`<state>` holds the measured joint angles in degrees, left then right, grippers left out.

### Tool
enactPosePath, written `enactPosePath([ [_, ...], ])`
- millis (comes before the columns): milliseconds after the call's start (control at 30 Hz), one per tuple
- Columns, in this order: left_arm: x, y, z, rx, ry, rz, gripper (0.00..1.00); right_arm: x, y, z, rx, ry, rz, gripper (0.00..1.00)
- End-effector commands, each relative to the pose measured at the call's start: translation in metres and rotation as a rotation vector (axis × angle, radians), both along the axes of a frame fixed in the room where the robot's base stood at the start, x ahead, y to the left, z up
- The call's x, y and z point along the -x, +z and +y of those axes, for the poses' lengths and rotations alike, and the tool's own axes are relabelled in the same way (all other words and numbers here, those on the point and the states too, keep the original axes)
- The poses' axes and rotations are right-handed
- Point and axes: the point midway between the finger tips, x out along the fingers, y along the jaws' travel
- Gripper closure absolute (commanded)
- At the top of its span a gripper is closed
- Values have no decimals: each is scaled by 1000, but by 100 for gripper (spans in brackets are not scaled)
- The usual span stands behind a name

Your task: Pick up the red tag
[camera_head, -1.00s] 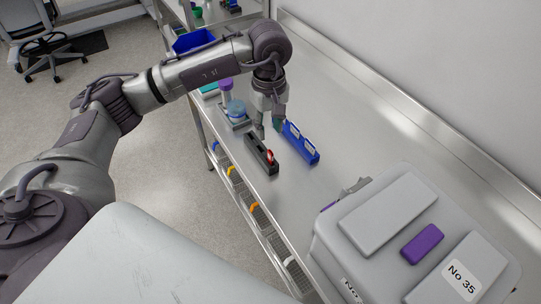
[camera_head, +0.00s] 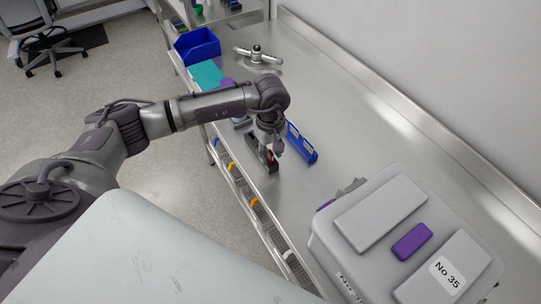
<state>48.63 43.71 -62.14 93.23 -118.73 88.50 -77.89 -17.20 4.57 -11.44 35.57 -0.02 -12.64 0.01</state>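The red tag (camera_head: 270,155) stands in a slot of a small black holder (camera_head: 273,167) near the front edge of the steel bench. It is small and partly hidden by my gripper. My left gripper (camera_head: 271,151) points down over the holder, with its fingertips apart on either side of the tag's top. I cannot tell whether a finger touches the tag. My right gripper is not in view.
A blue holder (camera_head: 302,143) stands close to the right of the black one. A grey machine (camera_head: 335,245) labelled No 35 fills the lower right. A blue bin (camera_head: 198,45) and a metal fixture (camera_head: 258,56) are farther back. The bench is clear toward the wall.

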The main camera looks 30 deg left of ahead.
Motion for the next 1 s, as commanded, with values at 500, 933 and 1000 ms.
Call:
enactPosePath([
  [500,0,1,0,0,1,0,100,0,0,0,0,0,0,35],
  [933,-1,25,0,2,1,-5,100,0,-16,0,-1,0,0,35],
  [1000,-2,37,0,0,0,-7,100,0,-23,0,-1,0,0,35],
])
